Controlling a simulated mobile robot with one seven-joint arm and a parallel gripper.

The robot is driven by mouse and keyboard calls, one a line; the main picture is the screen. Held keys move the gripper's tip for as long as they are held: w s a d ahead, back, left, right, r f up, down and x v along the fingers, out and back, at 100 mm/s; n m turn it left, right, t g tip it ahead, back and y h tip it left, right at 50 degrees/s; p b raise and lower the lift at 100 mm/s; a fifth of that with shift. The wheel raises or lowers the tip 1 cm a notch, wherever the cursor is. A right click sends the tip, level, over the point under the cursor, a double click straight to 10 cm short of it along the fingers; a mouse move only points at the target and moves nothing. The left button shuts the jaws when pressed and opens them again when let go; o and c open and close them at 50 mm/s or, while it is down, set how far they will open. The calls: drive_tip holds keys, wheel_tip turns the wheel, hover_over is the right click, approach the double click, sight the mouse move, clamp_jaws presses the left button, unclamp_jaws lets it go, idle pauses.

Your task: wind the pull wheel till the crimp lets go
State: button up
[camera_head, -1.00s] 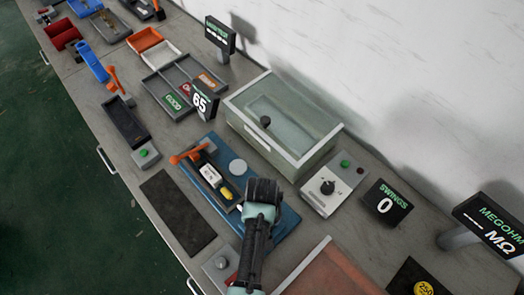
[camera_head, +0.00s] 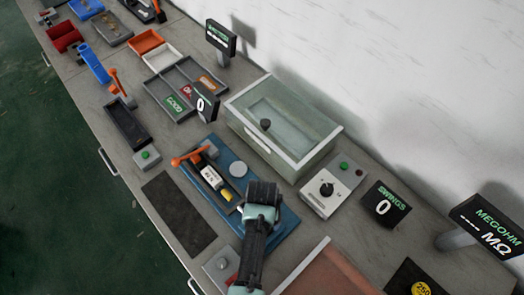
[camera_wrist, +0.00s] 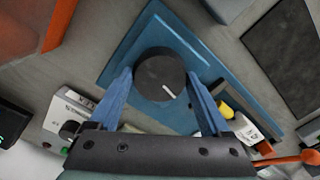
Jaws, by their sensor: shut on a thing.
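The pull wheel (camera_wrist: 158,66) is a black round knob with a white mark, on a blue base plate (camera_head: 287,222). My gripper (camera_wrist: 160,82) is shut on it, one blue finger at each side. In the head view my gripper hides the wheel. A white block with dark lettering (camera_head: 208,172) and a yellow piece (camera_head: 227,195) lie in the dark channel of the blue plate. An orange lever (camera_head: 188,156) is at the channel's far end. The small display (camera_head: 206,106) behind the plate reads 0. Whether the crimp itself has parted is too small to tell.
A clear-lidded box (camera_head: 285,125) stands behind the plate. A control box with a black dial (camera_head: 333,190) and a "SWINGS" display (camera_head: 386,204) reading 0 are to the right. A dark mat (camera_head: 178,212) lies in front. An orange-brown panel (camera_head: 330,270) is close on the right.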

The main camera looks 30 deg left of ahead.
drive_tip(key=o, duration=1.2)
wheel_tip(320, 180, up, 13)
drive_tip(key=shift+b, duration=0.4)
